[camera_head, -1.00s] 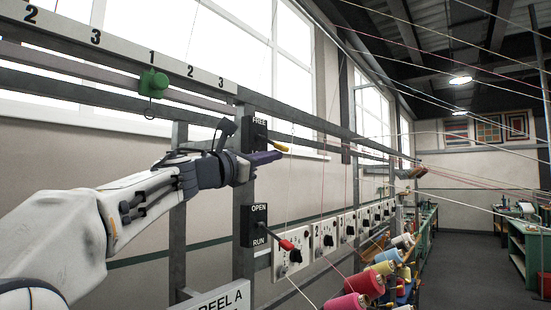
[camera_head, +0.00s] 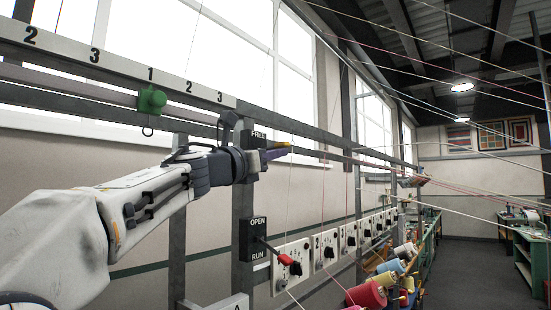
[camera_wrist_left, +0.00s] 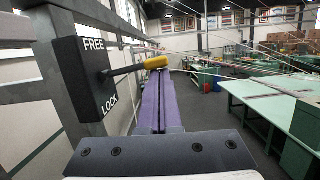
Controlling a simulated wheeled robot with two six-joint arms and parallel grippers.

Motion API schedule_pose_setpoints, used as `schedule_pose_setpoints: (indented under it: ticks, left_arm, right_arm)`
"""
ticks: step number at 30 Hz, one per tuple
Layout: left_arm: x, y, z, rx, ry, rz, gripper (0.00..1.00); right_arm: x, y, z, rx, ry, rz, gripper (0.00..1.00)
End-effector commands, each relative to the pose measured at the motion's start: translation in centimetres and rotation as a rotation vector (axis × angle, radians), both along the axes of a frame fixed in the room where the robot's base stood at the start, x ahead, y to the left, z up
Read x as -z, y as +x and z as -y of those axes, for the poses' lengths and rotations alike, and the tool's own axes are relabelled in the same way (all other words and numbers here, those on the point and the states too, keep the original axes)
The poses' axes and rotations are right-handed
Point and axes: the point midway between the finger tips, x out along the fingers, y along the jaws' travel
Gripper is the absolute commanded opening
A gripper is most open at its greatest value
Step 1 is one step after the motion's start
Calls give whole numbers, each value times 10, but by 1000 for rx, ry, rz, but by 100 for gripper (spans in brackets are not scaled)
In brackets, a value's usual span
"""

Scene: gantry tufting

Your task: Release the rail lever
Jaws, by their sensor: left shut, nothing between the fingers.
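The rail lever has a dark shaft and a yellow grip (camera_head: 279,146). It comes out of a black box (camera_wrist_left: 85,75) marked FREE at the top and LOCK at the bottom. In the left wrist view the lever points outward from the box, tilted slightly up, with its yellow grip (camera_wrist_left: 156,62) just above the ends of my fingers. My left gripper (camera_head: 274,155) is shut and empty, its purple fingers side by side under the lever. Whether they touch the grip I cannot tell. My right gripper is not in view.
Below is a second black box marked OPEN and RUN (camera_head: 258,238) with a red-handled lever (camera_head: 285,260). A green clamp (camera_head: 152,100) sits on the numbered rail above. Threads cross the right side. Yarn cones (camera_head: 368,296) stand low; a pale green table (camera_wrist_left: 265,105) is at right.

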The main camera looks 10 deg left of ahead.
Motion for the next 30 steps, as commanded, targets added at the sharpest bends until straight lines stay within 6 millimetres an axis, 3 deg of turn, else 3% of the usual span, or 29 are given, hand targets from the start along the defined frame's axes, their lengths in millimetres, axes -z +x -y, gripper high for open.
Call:
schedule_pose_setpoints:
  ticks: [2, 11, 21, 30]
  left_arm:
    - [-7, 0, 1, 0, 1, 1, 0]
    - [-2, 0, 1, 0, 1, 0, 0]
    - [41, -7, 12, -2, 0, 0, 0]
    - [50, -69, -18, -9, 1, 4, 0]
  right_arm:
    - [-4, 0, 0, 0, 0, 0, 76]
    - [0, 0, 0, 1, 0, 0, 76]
    - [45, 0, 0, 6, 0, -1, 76]
    - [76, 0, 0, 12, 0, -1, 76]
